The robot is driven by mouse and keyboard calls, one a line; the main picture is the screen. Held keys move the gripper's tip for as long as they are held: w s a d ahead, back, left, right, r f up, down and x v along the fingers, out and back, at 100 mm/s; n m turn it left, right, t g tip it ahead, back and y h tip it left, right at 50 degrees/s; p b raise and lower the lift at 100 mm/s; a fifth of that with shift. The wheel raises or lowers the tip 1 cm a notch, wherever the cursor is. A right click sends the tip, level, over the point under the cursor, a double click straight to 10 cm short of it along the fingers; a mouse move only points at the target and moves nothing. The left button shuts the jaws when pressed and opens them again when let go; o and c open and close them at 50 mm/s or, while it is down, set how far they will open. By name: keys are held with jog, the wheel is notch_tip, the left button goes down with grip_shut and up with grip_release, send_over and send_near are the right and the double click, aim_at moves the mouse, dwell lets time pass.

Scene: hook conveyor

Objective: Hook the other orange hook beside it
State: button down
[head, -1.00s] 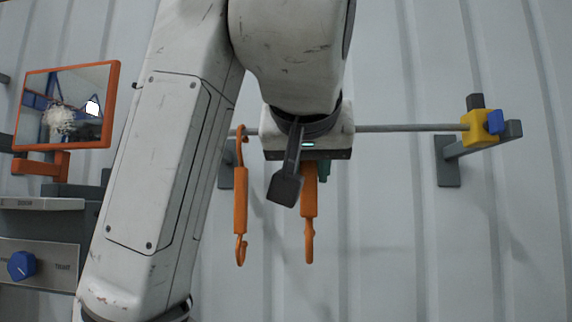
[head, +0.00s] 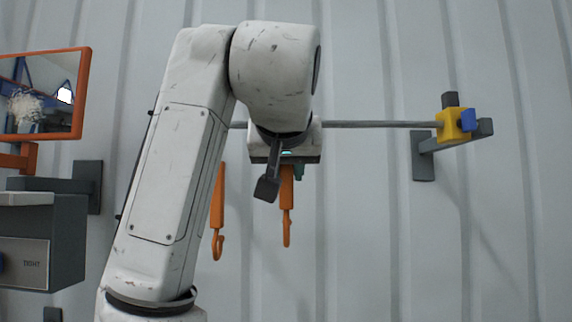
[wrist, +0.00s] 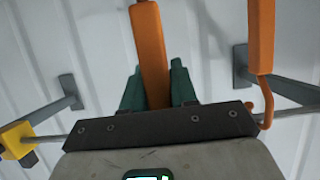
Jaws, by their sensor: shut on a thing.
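My gripper (wrist: 158,88) is shut on an orange hook (wrist: 149,45), whose body runs between the green fingers in the wrist view. In the head view this held hook (head: 287,200) hangs below my gripper, in front of the rod. Its upper end is hidden behind my gripper. A second orange hook (head: 217,205) hangs to the left, partly behind my arm, and also shows at the right of the wrist view (wrist: 261,38). In the wrist view its curved end is at the metal rod (wrist: 291,112). The two hooks are apart.
The grey rod (head: 385,124) runs across in front of the ribbed wall. A yellow block with a blue knob (head: 454,125) sits at its right end on a dark bracket (head: 424,160). An orange-framed mirror (head: 85,95) and a grey box (head: 60,240) stand at left.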

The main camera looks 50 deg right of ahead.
aim_at(286, 166)
jog(key=b+x, duration=0.1)
jog(key=x, duration=0.5)
jog(key=shift+d+f, duration=0.15)
jog(key=shift+f, duration=0.35)
jog(key=shift+w, duration=0.15)
dwell(0.6)
jog(key=c, duration=0.8)
grip_release()
jog(key=b+v, duration=0.3)
jog(key=v, duration=0.7)
jog(key=shift+s+a, duration=0.2)
jog(key=shift+a, duration=0.1)
jog(key=shift+a, duration=0.1)
